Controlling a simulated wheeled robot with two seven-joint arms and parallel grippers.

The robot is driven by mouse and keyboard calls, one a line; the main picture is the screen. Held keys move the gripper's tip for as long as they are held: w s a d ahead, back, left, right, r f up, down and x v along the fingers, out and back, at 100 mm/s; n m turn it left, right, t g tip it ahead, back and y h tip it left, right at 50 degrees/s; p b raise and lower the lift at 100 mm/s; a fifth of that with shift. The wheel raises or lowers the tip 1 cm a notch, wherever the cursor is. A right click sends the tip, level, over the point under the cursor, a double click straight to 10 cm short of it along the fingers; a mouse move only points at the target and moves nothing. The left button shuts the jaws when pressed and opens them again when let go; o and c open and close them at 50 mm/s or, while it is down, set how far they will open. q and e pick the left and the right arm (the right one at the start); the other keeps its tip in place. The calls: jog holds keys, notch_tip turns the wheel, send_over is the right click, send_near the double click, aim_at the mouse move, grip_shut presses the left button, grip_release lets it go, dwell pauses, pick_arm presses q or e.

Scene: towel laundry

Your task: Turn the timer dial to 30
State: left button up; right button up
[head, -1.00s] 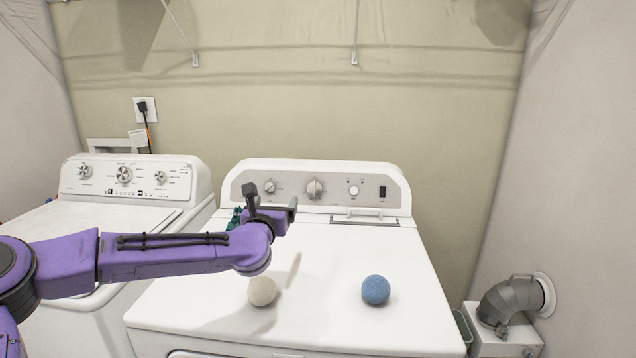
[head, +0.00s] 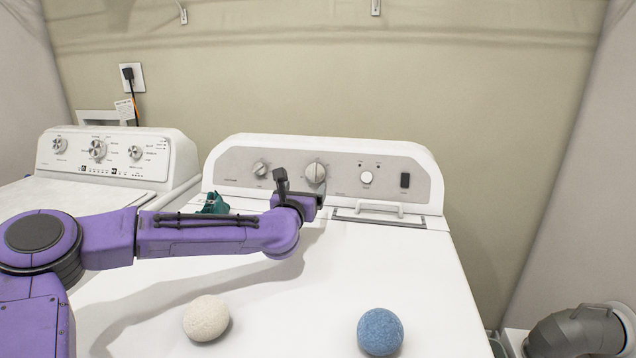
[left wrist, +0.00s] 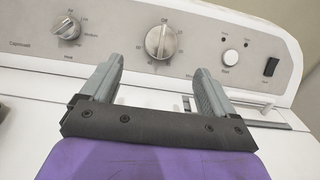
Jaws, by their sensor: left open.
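The timer dial (head: 315,173) is the larger silver knob in the middle of the dryer's control panel (head: 345,185). In the left wrist view the timer dial (left wrist: 161,42) shows ahead of and between the fingers, with small markings around it that are too small to read surely. My left gripper (head: 300,190) is open and empty, just in front of and below the dial, apart from it. In the left wrist view its two grey fingers (left wrist: 155,85) point at the panel. My right gripper is not in view.
A smaller knob (head: 260,168) sits left of the dial, and a round button (head: 366,177) and black switch (head: 405,180) sit right. A white ball (head: 206,318), a blue ball (head: 380,331) and a green cloth (head: 214,204) lie on the dryer top. A washer (head: 105,165) stands left.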

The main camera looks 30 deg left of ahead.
aim_at(314, 174)
pick_arm(q)
jog(key=p+x, duration=0.2)
jog(key=x, duration=0.7)
jog(key=shift+w+d, duration=0.1)
jog(key=shift+w, duration=0.75)
jog(key=c, duration=1)
jog(key=shift+a, duration=0.3)
jog(key=shift+c, duration=0.2)
jog(key=shift+d, duration=0.1)
jog(key=shift+f, duration=0.1)
